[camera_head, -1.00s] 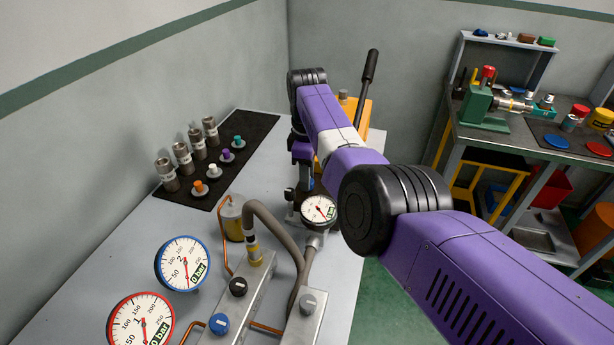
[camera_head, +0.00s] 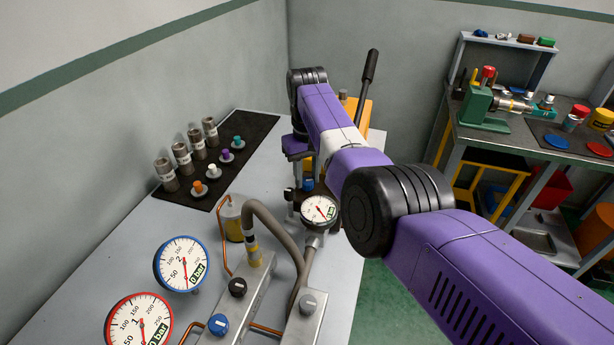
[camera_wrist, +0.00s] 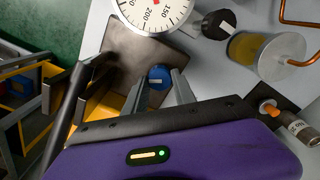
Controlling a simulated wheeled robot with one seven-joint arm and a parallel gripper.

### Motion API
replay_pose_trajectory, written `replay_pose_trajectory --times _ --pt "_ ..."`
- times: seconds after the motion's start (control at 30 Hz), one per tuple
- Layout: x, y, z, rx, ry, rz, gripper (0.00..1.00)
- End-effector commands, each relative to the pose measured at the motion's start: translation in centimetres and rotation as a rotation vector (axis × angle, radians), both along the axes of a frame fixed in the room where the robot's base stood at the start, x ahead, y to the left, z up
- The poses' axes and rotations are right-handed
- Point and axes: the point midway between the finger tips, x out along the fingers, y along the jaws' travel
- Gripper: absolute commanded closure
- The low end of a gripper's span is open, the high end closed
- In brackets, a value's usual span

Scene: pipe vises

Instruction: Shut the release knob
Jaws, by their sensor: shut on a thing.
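A round blue knob (camera_wrist: 158,74) with a pale pointer mark sits on the dark block of the hand pump, between my fingertips in the wrist view. It also shows as a small blue spot (camera_head: 307,185) under my wrist in the head view. My gripper (camera_wrist: 161,82) is shut on this knob, one finger on each side. A dial gauge (camera_head: 319,209) on the pump reads near the low end. A black knob (camera_wrist: 216,25) stands beside the gauge. In the head view my fingers are mostly hidden by my wrist.
A long black pump lever (camera_head: 369,75) rises behind my arm. Hoses and valve blocks with a second blue knob (camera_head: 219,324) fill the front of the bench. A dark mat (camera_head: 250,133) holds fittings at the left.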

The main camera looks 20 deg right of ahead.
Motion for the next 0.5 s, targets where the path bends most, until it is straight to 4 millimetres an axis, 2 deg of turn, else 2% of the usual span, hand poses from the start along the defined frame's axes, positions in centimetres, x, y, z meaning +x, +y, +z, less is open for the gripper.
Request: replay_pose_trajectory --times 0.5 --pt "0.06 -0.01 0.15 0.001 -0.002 -0.393 1.00"
